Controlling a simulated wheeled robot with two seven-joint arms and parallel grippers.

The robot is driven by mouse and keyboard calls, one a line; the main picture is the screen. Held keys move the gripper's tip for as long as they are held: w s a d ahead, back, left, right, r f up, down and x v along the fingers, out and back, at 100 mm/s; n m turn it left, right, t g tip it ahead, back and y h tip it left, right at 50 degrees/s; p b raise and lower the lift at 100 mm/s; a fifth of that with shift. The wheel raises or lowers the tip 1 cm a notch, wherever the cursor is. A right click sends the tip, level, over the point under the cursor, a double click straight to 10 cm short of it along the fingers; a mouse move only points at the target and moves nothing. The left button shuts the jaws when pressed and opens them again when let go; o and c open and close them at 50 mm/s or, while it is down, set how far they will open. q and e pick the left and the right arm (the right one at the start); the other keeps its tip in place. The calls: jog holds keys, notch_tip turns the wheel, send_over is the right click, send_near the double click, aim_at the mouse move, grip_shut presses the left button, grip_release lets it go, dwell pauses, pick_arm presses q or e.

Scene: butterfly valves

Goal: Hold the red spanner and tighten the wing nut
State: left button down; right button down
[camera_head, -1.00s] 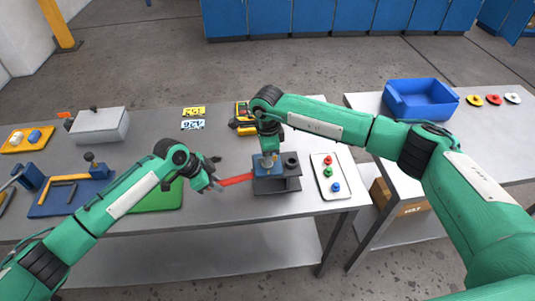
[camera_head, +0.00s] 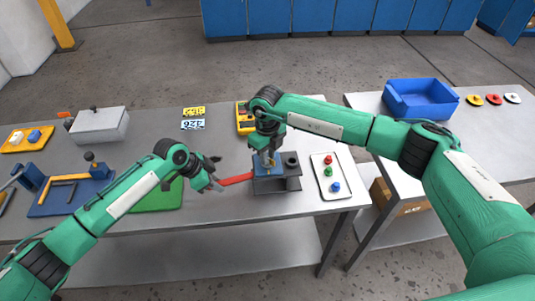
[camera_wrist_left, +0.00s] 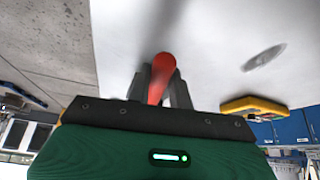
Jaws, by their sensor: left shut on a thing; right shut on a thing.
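The red spanner (camera_head: 236,179) is gripped by my left gripper (camera_head: 216,184), and its far end reaches the left side of the dark grey valve stand (camera_head: 277,185). In the left wrist view, the red spanner (camera_wrist_left: 161,72) sits between the two grey fingers of my left gripper (camera_wrist_left: 160,86). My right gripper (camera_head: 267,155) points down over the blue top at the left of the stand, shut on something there. The wing nut is hidden by its fingers and too small to make out. A dark round opening shows beside it on the stand.
A yellow device (camera_head: 243,125) stands behind. A green mat (camera_head: 157,198) lies under my left arm. A blue bin (camera_head: 420,99) stands on the right table, beyond a gap.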

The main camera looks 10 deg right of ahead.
jog(key=m, duration=0.6)
jog(key=shift+r, duration=0.1)
jog(key=shift+m, duration=0.4)
dwell(0.3)
jog(key=shift+a, duration=0.1)
dwell(0.9)
jog(key=c, duration=1.2)
grip_release()
jog(key=shift+c, duration=0.2)
notch_tip(320, 180, up, 12)
jog(key=shift+o, duration=0.2)
